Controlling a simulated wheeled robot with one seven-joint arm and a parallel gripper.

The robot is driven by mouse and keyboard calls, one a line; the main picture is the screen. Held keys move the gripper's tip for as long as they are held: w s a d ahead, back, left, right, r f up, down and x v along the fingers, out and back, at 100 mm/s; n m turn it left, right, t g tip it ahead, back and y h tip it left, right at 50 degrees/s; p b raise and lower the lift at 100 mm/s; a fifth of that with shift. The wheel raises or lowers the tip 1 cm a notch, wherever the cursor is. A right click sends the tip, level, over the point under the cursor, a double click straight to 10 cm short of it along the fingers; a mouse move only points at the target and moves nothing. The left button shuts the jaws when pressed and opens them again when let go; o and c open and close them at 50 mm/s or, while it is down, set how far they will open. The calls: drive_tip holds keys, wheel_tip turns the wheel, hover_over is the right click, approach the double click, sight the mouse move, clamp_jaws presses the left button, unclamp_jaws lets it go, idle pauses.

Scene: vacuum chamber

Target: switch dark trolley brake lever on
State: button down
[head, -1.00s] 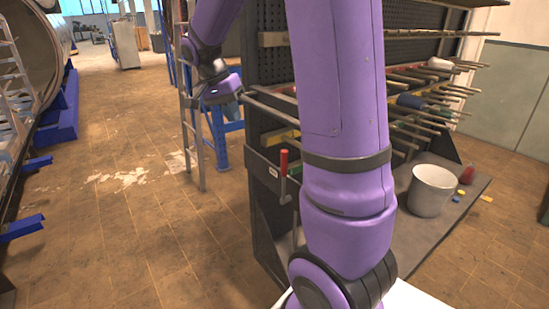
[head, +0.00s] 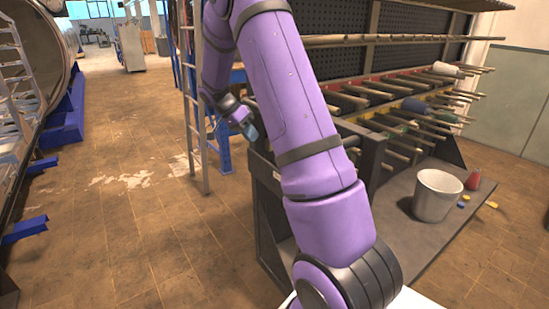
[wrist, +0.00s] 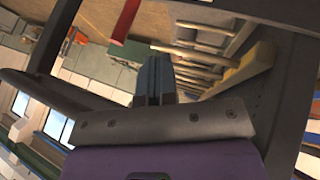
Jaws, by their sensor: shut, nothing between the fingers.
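The dark trolley (head: 268,215) stands at the centre right in the head view, a black frame with a perforated back panel and rows of rods. Its red-handled brake lever is hidden behind my arm there. In the wrist view, a red handle (wrist: 125,20), which looks like the lever's, shows at the top, just above and left of the fingertips. My gripper (head: 250,129) is at the left end of the trolley. In the wrist view, the blue-grey fingers of my gripper (wrist: 154,78) are together and empty. I cannot tell whether they touch the handle.
A grey bucket (head: 436,197) and a red conical item (head: 473,181) stand on the trolley's lower shelf. A ladder (head: 196,110) stands close left of my gripper. Tiled floor (head: 120,230) is open at left, up to blue supports (head: 65,125) of a large cylinder.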

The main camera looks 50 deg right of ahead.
drive_tip(key=s+d+f, duration=0.3)
drive_tip(key=s+f, duration=0.5)
drive_tip(key=shift+s+d, duration=0.15)
drive_tip(key=shift+s, duration=0.25)
drive_tip(key=shift+s+r, duration=0.1)
